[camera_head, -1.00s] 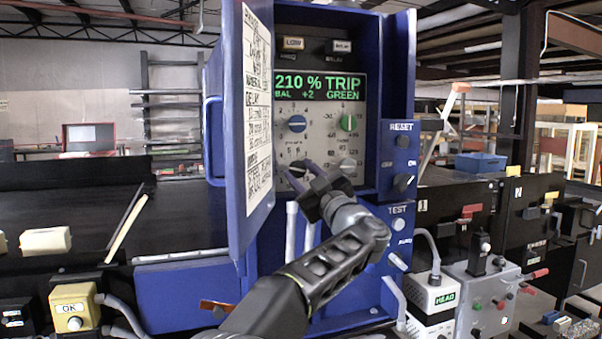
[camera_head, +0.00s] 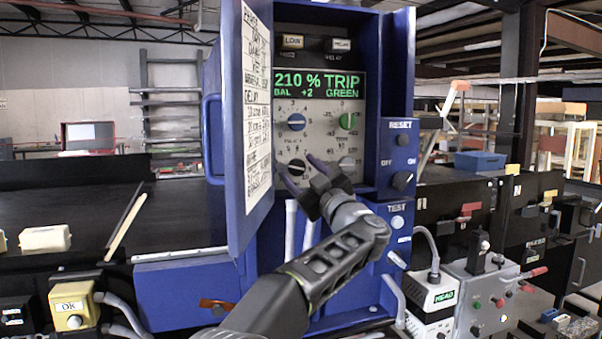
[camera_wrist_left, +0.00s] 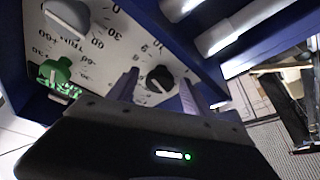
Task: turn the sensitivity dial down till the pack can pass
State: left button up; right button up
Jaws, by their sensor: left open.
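The detector's dial panel (camera_head: 322,145) stands in the open blue cabinet. Its green display (camera_head: 318,86) reads 210 % TRIP, BAL +2, GREEN. A blue dial (camera_head: 297,122) is upper left, a green dial (camera_head: 348,121) upper right, a black dial (camera_head: 298,167) lower left and a grey dial (camera_head: 347,165) lower right. I cannot read which label is sensitivity. My left gripper (camera_head: 298,167) is open in front of the black dial. In the left wrist view the black dial (camera_wrist_left: 159,78) shows between the spread fingers; contact is not clear. A cream pack (camera_head: 45,239) lies on the dark conveyor at left.
The open cabinet door (camera_head: 249,130) with a written sheet stands close left of my gripper. RESET and TEST controls (camera_head: 398,170) are on the cabinet's right side. A yellow OK box (camera_head: 73,306) is at lower left.

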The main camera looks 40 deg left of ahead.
pick_arm(q)
jog(key=b+v, duration=0.3)
jog(key=v, duration=0.4)
jog(key=shift+d+f, duration=0.15)
jog(key=shift+d, duration=0.2)
jog(key=shift+s, duration=0.1)
